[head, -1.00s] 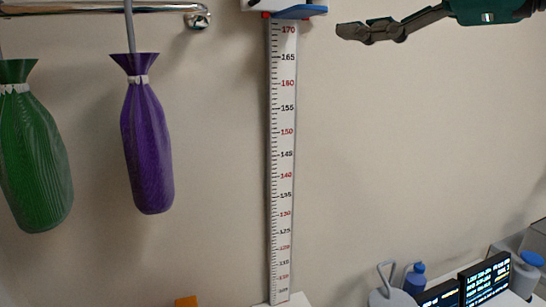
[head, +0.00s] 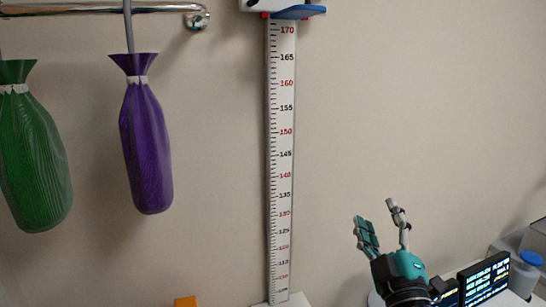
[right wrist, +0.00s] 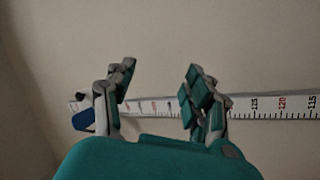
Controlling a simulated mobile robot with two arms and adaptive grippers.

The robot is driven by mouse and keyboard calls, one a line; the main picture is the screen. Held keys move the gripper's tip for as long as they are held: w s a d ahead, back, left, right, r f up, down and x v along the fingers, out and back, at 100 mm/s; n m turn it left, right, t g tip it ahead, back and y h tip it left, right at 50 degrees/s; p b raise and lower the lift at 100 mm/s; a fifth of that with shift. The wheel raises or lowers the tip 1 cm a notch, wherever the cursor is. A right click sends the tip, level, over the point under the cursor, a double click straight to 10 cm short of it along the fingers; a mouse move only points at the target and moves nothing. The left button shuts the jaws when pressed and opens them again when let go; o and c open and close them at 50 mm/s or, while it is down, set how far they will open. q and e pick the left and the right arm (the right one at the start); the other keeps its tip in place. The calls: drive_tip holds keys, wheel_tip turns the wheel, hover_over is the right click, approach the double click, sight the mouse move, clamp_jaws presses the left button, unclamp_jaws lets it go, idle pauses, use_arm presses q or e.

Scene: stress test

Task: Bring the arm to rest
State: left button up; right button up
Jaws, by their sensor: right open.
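My right gripper (head: 380,222) is at the lower right in the head view, its two fingers pointing up and spread apart. It is open with nothing between the fingers. It also shows in the right wrist view (right wrist: 158,85), where its fingers stand apart in front of the wall and the height ruler (right wrist: 258,107). In the head view the ruler (head: 281,150) stands upright on the wall, to the left of the gripper and apart from it. My left gripper is in neither view.
A green bag (head: 35,150) and a purple bag (head: 147,150) hang at the left under a metal rail (head: 90,9). A blue headpiece (head: 300,12) tops the ruler. Lit display screens (head: 487,279) and a blue-capped container (head: 527,270) stand at the lower right. The wall's upper right is clear.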

drive_tip(key=s+d+f+m+g+h, duration=0.1)
drive_tip(key=s+f+m+g, duration=0.3)
drive_tip(key=f, duration=0.8)
drive_tip(key=s+d+f+m+g, duration=0.2)
drive_tip(key=s+f+g, duration=0.35)
drive_tip(key=f, duration=0.75)
drive_tip(key=s+a+f+m+g+y, duration=0.15)
drive_tip(key=s+f+g, duration=0.25)
drive_tip(key=s+f, duration=0.45)
drive_tip(key=s+f+m+g, duration=0.2)
drive_tip(key=s+f+g, duration=0.35)
drive_tip(key=s, duration=0.55)
wheel_tip(320, 180, down, 30)
drive_tip(key=b, duration=0.5)
drive_tip(key=s+d+f+g+b, duration=0.1)
drive_tip(key=s+f+b, duration=0.4)
drive_tip(key=s+f, duration=1.2)
wheel_tip(320, 180, down, 4)
drive_tip(key=shift+s+d+f+n+g, duration=0.2)
drive_tip(key=shift+d+n+g, duration=0.25)
drive_tip(key=shift+d, duration=0.35)
